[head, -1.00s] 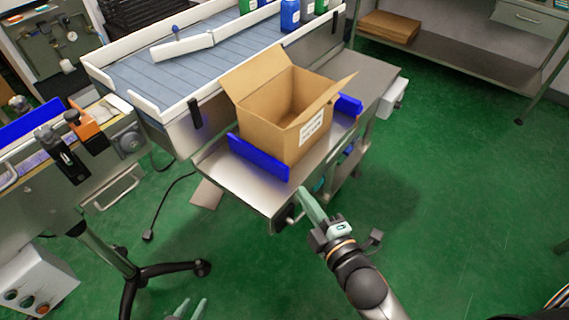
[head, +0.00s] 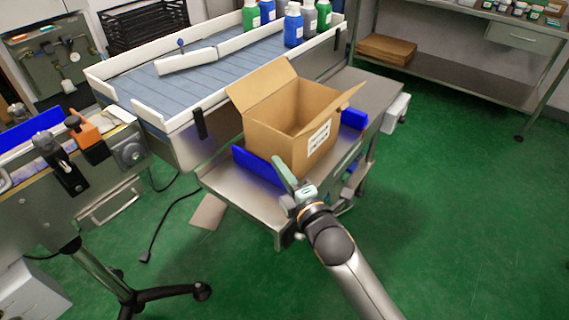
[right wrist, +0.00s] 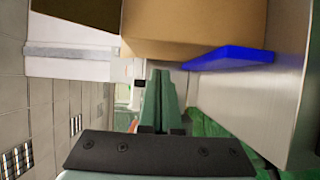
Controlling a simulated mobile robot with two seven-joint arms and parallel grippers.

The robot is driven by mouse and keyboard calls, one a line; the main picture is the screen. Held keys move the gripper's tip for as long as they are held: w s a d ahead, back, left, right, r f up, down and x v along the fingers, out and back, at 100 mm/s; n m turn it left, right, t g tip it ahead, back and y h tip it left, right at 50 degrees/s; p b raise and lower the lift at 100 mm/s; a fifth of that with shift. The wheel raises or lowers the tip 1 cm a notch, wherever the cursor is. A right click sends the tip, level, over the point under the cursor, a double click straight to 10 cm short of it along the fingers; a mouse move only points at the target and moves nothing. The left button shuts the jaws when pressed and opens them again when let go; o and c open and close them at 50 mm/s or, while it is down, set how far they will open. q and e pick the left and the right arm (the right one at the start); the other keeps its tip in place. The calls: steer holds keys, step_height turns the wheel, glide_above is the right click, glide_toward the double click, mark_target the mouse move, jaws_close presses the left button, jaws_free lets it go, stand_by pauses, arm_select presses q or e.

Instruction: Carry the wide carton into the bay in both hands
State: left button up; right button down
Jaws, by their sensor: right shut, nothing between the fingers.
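The wide carton (head: 272,137) is an open brown box with raised flaps and a white label. It sits upright on a steel table (head: 235,197), between a blue rail at the left (head: 256,168) and another blue rail at the right (head: 353,119). My right gripper (head: 279,164) is shut and empty at the carton's near side; its fingertips overlap the left rail's near end in the picture. I cannot tell whether they touch. In the right wrist view the shut fingers (right wrist: 160,92) point toward the carton (right wrist: 200,28) and a blue rail (right wrist: 228,57). My left gripper is out of view.
Behind the carton stands a blue-grey roller conveyor (head: 190,77) with white side walls and several bottles. A workbench with an orange-and-black clamp (head: 90,140) is at the left. A shelf holds flat cardboard (head: 386,49). The green floor at the right is clear.

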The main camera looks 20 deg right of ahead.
mark_target(284, 151)
steer(key=shift+w+d+b, duration=0.3)
steer(key=shift+w+d, duration=0.45)
steer(key=shift+w, duration=0.25)
steer(key=shift+w+d, duration=0.1)
steer(key=shift+w+d+r+p, duration=0.1)
steer(key=shift+w+d+p, duration=0.05)
steer(key=shift+w+p, duration=0.15)
steer(key=shift+w+d+p, duration=0.3)
steer(key=shift+w+p, duration=0.05)
steer(key=shift+w, duration=0.05)
steer(key=shift+s, duration=0.1)
